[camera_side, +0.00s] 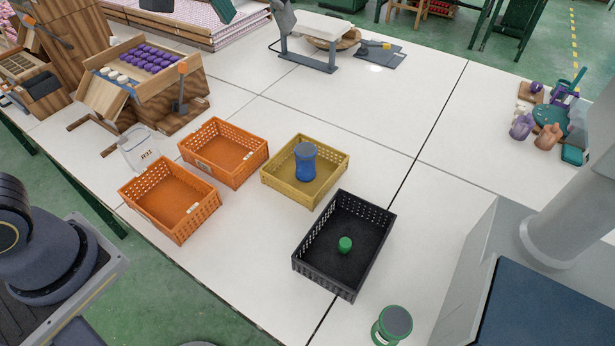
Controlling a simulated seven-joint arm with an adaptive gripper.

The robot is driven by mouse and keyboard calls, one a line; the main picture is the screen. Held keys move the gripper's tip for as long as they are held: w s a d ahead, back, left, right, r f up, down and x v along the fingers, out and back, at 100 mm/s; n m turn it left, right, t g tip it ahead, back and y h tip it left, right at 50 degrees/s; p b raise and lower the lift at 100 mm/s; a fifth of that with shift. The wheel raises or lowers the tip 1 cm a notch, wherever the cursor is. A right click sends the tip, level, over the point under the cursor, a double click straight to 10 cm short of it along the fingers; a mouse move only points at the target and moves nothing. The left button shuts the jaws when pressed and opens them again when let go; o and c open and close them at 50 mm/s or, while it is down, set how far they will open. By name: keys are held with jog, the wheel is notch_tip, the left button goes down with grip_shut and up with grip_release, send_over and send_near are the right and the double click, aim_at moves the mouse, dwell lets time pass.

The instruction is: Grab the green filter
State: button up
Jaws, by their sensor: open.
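A green cylinder with a grey round top (392,325) stands upright on the white table near the front edge of the picture, just outside the black crate. A smaller plain green cylinder (345,244) stands inside the black crate (329,287), on its floor. I cannot tell for sure which of the two green things is the green filter. A blue waisted cylinder (305,162) stands in the yellow crate (288,193). My gripper is not in view.
Two orange crates (184,234) (208,135), which look empty, stand left of the yellow crate. A clear container (137,152) is beside them. A wooden rack with purple pieces (150,58) stands back left. Bottles and a teal plate (550,112) sit far right. The middle of the table is clear.

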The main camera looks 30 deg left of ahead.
jog(key=w+d+f+m+g, duration=0.1)
jog(key=d+f, duration=0.2)
jog(key=d, duration=0.4)
jog(key=w+d+f+m, duration=0.1)
jog(key=w+d+f, duration=0.15)
jog(key=d, duration=0.45)
jog(key=m+g, duration=0.4)
send_over(399, 320)
notch_tip(399, 320, down, 21)
notch_tip(399, 320, down, 10)
jog(key=shift+f, duration=0.25)
notch_tip(399, 320, down, 6)
jog(key=shift+a+r, duration=0.1)
jog(key=c, duration=1.3)
